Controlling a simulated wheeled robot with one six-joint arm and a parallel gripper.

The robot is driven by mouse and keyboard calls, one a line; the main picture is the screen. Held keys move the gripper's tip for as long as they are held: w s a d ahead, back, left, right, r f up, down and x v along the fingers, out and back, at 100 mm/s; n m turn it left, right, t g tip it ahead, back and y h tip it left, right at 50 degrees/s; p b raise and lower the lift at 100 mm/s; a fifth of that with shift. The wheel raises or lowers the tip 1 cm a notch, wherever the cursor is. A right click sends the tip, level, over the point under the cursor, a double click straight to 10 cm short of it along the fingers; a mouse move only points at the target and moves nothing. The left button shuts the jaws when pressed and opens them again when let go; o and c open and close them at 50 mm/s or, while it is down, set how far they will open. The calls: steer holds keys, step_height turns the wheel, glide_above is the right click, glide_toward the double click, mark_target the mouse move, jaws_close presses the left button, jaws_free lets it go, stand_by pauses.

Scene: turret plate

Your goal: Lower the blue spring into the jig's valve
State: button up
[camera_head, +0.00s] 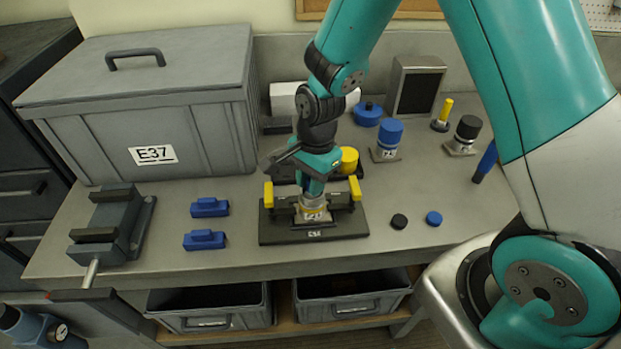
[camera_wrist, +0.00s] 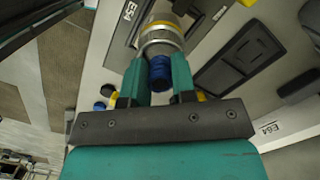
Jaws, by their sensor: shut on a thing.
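The dark jig (camera_head: 275,234) stands at the middle of the bench's front, with a yellow-topped clamp at each side. The valve (camera_head: 313,214) sits upright in it, a metal body with a yellow band; it also shows in the wrist view (camera_wrist: 161,36). My gripper (camera_head: 313,190) points down directly above the valve. In the wrist view my gripper (camera_wrist: 159,78) is shut on the blue spring (camera_wrist: 159,68), which lines up with the valve's mouth. I cannot tell whether the spring's tip is inside the valve. In the head view my fingers hide the spring.
A large grey case (camera_head: 150,110) stands at the back left, a vise (camera_head: 113,232) in front of it. Two blue blocks (camera_head: 208,207) lie left of the jig. Black (camera_head: 399,221) and blue (camera_head: 434,218) caps lie right. A blue-topped valve (camera_head: 388,138) stands behind.

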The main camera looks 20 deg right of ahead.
steer(key=shift+s+f+b, duration=0.15)
steer(key=shift+f+b, duration=0.15)
steer(key=shift+f, duration=0.2)
stand_by(0.8)
steer(key=o, duration=0.8)
steer(key=shift+o, duration=0.2)
steer(key=shift+o, duration=0.8)
steer(key=shift+r, duration=0.15)
step_height(320, 180, up, 18)
steer(key=w+d+b, duration=0.1)
steer(key=d+b, duration=0.1)
steer(key=shift+f+b, duration=0.2)
steer(key=shift+b, duration=0.15)
steer(key=s+a+f+n+y+b, duration=0.1)
steer(key=s+a+n+b, duration=0.1)
steer(key=s+n, duration=0.7)
steer(key=s+a+n+y+b, duration=0.1)
steer(key=s+a+n, duration=0.3)
steer(key=s+n, duration=0.6)
steer(key=shift+a+f+n+t+y+b, duration=0.3)
steer(key=shift+f+n+y+b, duration=0.15)
steer(key=shift+n, duration=0.25)
